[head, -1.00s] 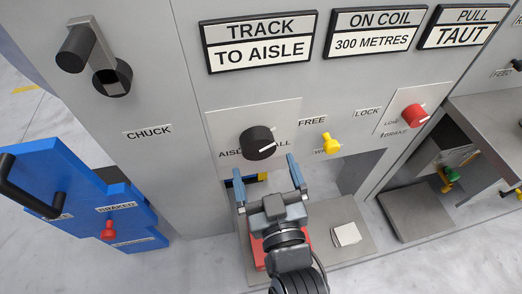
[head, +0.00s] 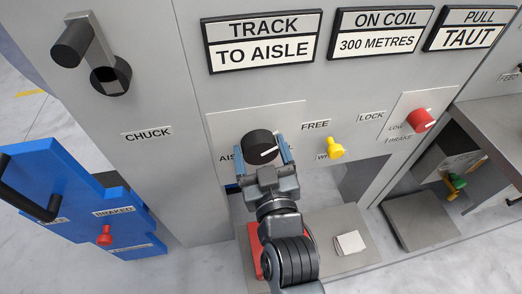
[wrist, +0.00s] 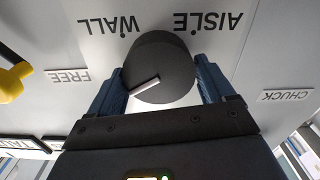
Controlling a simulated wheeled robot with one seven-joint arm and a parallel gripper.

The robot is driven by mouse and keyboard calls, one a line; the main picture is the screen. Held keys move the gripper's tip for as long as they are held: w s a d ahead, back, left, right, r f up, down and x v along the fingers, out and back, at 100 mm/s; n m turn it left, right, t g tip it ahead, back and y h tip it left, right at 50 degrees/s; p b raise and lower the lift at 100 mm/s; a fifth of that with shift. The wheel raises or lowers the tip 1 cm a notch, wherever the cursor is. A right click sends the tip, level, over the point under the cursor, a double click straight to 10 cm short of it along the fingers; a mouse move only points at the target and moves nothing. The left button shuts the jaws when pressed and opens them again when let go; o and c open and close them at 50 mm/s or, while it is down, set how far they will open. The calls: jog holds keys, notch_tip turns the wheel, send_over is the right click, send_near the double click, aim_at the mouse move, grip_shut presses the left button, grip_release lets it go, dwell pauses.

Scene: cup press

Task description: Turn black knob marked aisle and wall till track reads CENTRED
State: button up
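The black knob (head: 259,147) sits on a pale plate low on the grey panel, its white pointer line slanting. In the wrist view the knob (wrist: 162,70) shows below the upside-down words AISLE and WALL. My gripper (head: 263,155) has one finger on each side of the knob. In the wrist view both fingers (wrist: 160,80) lie very close along its sides. Whether they press on it cannot be told. In the head view my gripper partly covers the plate's wording. The track sign (head: 262,40) reads TRACK TO AISLE.
A yellow knob (head: 336,149) stands close to the right, by FREE and LOCK labels. A red knob (head: 421,120) is farther right. A black crank handle (head: 88,50) and a blue unit (head: 70,195) are on the left. A white block (head: 349,243) lies on the lower shelf.

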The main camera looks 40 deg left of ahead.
jog(key=c, duration=0.6)
jog(key=shift+m, duration=0.4)
jog(key=shift+w+d+m+p, duration=0.1)
jog(key=shift+m+p, duration=0.25)
jog(key=shift+m, duration=2.05)
jog(key=shift+p, duration=0.3)
jog(key=o, duration=1)
